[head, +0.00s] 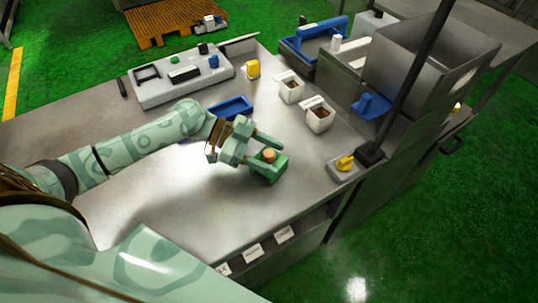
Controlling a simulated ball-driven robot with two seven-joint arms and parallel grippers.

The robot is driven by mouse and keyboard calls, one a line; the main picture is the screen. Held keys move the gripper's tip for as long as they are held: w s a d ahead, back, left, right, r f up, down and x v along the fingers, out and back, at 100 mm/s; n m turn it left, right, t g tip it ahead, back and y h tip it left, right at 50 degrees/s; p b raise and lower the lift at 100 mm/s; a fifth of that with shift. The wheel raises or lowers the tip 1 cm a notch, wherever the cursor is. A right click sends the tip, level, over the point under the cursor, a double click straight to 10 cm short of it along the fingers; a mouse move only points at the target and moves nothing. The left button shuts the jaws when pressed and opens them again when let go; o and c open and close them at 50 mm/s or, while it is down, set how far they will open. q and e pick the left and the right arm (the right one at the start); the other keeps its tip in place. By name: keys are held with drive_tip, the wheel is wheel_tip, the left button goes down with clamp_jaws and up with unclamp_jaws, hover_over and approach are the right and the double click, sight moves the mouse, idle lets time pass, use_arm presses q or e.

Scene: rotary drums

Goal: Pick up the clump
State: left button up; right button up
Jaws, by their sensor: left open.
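My left gripper (274,160) reaches in from the left and is open. Its two fingers lie on either side of the tan lump, one behind it and one in front. I cannot tell whether they touch it. My right gripper is not in view.
A blue tray (231,107) lies behind my left wrist. Two white tubs (319,118) with brown contents stand to the right. A grey box with a yellow knob (344,164) sits near the right edge. A control panel (180,76) stands at the back left. The front tabletop (205,210) is clear.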

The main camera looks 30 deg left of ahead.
use_arm(q)
drive_tip(key=c, duration=1.1)
